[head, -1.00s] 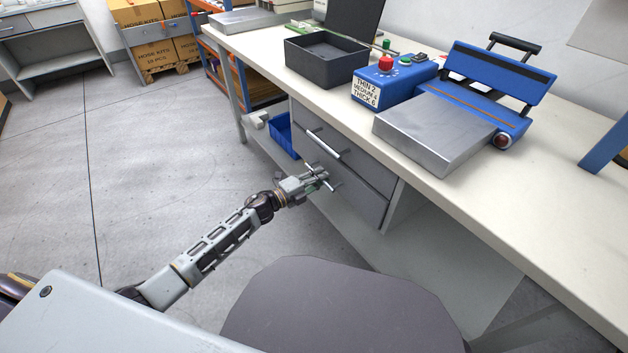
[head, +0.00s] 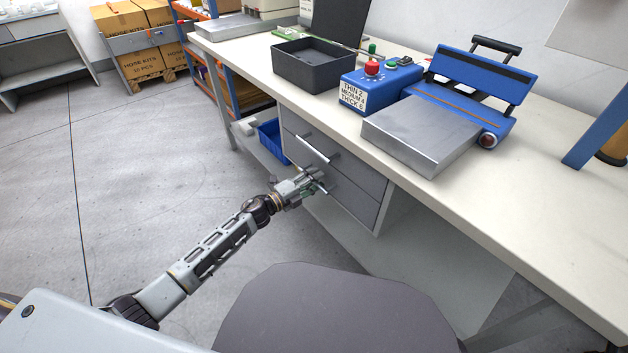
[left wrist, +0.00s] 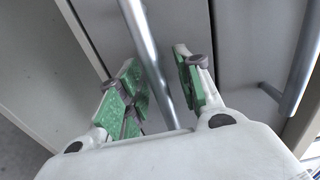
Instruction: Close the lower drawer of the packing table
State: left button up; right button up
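The packing table (head: 400,192) holds two grey drawers, one above the other. The lower drawer (head: 352,203) looks about flush with the upper drawer (head: 345,172) in the head view; any small gap is too fine to tell. My left gripper (head: 318,180) is at the lower drawer's handle and hides part of it. In the left wrist view, the handle bar (left wrist: 148,50) passes between the two open fingers of my left gripper (left wrist: 162,72). My right gripper is out of view.
The upper drawer's handle (head: 313,148) sits just above my left gripper. A blue bin (head: 272,140) stands beyond the drawers. A dark seat-like shape (head: 335,315) is in front.

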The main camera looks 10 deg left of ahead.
pick_arm(q)
jog(key=shift+a, duration=0.1)
jog(key=v, duration=1.1)
jog(key=shift+s+a, duration=0.25)
jog(key=shift+s, duration=0.1)
dwell(0.4)
dwell(0.5)
